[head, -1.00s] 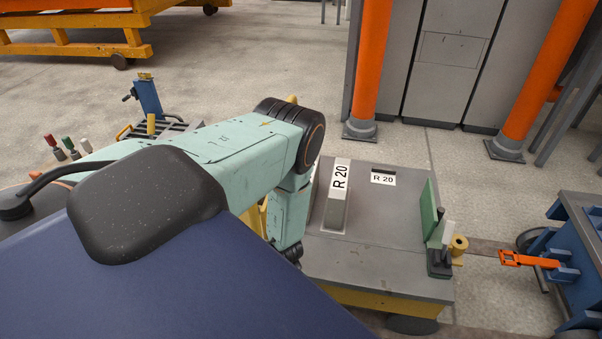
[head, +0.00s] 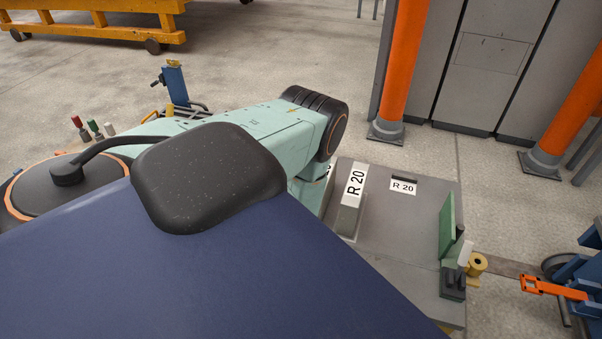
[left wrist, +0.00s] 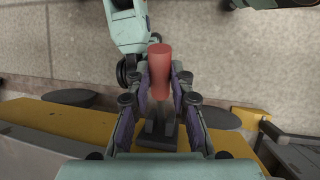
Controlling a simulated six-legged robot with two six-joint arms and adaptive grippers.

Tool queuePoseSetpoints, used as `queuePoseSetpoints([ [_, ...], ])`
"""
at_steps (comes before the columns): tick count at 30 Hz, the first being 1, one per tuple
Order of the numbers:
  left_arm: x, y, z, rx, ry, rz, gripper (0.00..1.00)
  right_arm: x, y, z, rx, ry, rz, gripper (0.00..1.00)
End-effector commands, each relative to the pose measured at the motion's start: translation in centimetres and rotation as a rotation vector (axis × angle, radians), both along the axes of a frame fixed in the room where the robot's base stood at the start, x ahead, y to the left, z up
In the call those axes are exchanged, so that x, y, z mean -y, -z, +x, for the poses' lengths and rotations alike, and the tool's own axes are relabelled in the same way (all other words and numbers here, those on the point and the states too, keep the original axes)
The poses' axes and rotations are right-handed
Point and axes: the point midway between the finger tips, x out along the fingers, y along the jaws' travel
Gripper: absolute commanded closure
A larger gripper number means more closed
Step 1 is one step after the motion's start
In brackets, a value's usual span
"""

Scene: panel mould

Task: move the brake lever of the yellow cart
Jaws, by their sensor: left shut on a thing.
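The brake lever shows in the left wrist view as a red cylindrical handle (left wrist: 159,65) above a dark grey bracket. The bracket is at the yellow side (left wrist: 70,121) of the cart. My left gripper (left wrist: 161,84) is shut on the red handle, with a finger on each side of it. In the head view the cart's grey top (head: 408,237) carries R 20 labels. My left arm and dark blue body hide the lever and gripper there. My right gripper is in neither view.
A green plate (head: 446,226) and a brass-coloured roll (head: 477,263) are at the cart's right edge. A blue frame with an orange clamp (head: 552,287) stands at far right. Orange posts (head: 401,75) stand behind. Coloured handles (head: 94,128) and a blue post (head: 175,85) are at left.

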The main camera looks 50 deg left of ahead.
Motion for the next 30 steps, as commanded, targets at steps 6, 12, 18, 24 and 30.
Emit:
queuePoseSetpoints([
  [6,-0.19,-0.06,0.12,0.006,-0.004,0.003,1.00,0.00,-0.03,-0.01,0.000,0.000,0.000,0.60],
  [12,-0.18,-0.09,0.12,0.006,-0.004,0.003,0.72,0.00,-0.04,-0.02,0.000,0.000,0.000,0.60],
  [18,-0.08,-0.08,0.10,0.003,-0.002,0.001,0.55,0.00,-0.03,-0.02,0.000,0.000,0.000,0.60],
  [24,-0.03,-0.07,0.18,0.003,-0.001,0.000,0.55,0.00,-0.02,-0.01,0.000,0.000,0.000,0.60],
  [30,-0.35,-0.75,0.56,0.003,-0.004,0.000,0.55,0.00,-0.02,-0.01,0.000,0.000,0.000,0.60],
])
